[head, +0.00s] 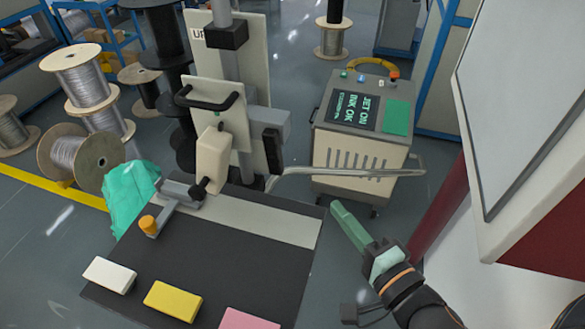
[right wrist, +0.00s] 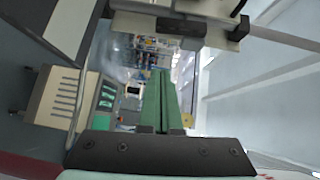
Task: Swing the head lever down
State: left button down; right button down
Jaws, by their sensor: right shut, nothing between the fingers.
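The beige head (head: 212,160) stands upright on a column at the back of the dark bench. A black bow-shaped handle (head: 208,101) is on the pale plate above it. A short arm with a black knob (head: 198,190) is at the head's lower left. A grey arm with an orange knob (head: 148,225) lies low to the left; I cannot tell which part is the head lever. My right gripper (head: 338,208), with green fingers, is shut and empty, right of the bench and apart from the head. Its fingers (right wrist: 160,75) also show in the right wrist view. My left gripper is out of view.
An ink-jet cabinet (head: 358,138) stands behind, with a pale tube (head: 350,173) running from the head across its front. White, yellow (head: 172,301) and pink blocks lie along the bench front. A white panel (head: 525,110) is at right. Wire spools stand at left.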

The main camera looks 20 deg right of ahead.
jog(key=b, duration=0.4)
send_near(282, 170)
jog(key=shift+w+d, duration=0.85)
jog(key=shift+d, duration=0.95)
jog(key=w+a+p, duration=0.1)
jog(key=w+a, duration=0.2)
jog(key=w, duration=0.2)
jog(key=shift+a+f, duration=0.4)
jog(key=b, duration=0.2)
jog(key=a+t+b, duration=0.1)
jog(key=b, duration=0.1)
jog(key=shift+w+a+f+m, duration=0.1)
jog(key=shift+w+f+m, duration=0.2)
jog(key=shift+w+m, duration=0.1)
jog(key=shift+r, duration=0.1)
